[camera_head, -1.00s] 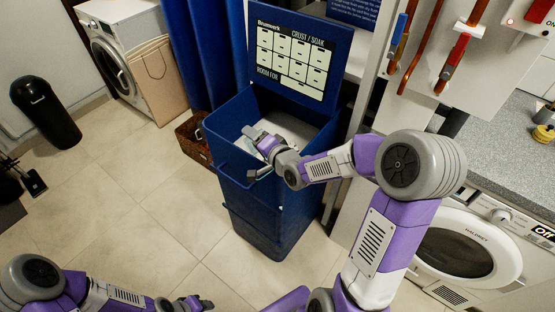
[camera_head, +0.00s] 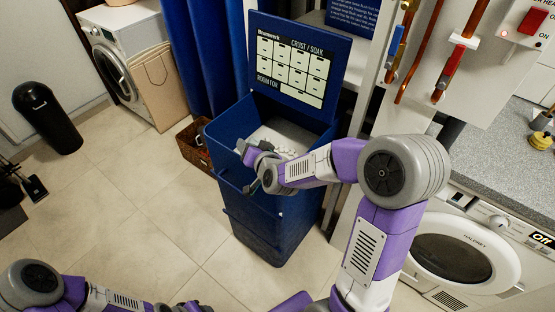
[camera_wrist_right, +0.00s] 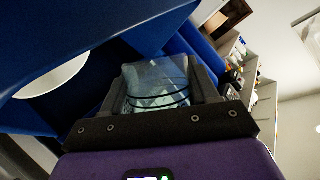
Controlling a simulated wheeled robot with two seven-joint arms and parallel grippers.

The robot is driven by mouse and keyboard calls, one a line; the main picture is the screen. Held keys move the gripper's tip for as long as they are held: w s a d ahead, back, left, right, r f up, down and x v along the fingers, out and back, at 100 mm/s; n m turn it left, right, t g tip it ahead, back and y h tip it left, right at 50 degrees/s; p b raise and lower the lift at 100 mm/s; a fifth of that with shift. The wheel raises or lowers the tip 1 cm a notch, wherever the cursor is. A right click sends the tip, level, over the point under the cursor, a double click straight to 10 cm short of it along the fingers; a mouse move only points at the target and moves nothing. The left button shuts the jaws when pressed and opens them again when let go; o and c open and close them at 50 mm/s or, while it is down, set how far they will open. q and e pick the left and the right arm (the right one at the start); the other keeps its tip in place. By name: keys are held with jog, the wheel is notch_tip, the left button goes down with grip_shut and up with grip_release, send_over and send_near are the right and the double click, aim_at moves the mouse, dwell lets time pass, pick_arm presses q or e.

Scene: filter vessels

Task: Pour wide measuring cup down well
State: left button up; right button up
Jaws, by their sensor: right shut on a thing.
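A blue vessel (camera_head: 262,215) stands in the middle of the head view with its lid (camera_head: 297,65) raised. A pale surface (camera_head: 285,135) shows inside it. My right gripper (camera_head: 254,160) is at its front rim, tilted. In the right wrist view, the gripper (camera_wrist_right: 160,90) is shut on a clear measuring cup (camera_wrist_right: 157,82) with dark lines on its wall. Its contents cannot be made out. A white round opening (camera_wrist_right: 52,75) shows in blue walls at left there. My left gripper (camera_head: 190,306) is at the bottom edge of the head view, partly cut off.
A wicker basket (camera_head: 194,145) sits against the vessel's left side. A dryer (camera_head: 460,250) and grey counter (camera_head: 487,155) are at right.

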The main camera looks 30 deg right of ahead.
jog(key=p, duration=0.1)
jog(key=a+n+h+p, duration=0.1)
jog(key=a+f+n, duration=0.1)
jog(key=shift+w+a+h+p, duration=0.25)
jog(key=shift+h+p, duration=0.05)
jog(key=shift+p, duration=0.1)
jog(key=shift+w+a+f+n+g+h+p, duration=0.2)
jog(key=shift+a+f+n+g+h+p, duration=0.15)
jog(key=shift+a+n+h+p, duration=0.55)
jog(key=shift+f+n, duration=0.15)
jog(key=shift+n, duration=0.15)
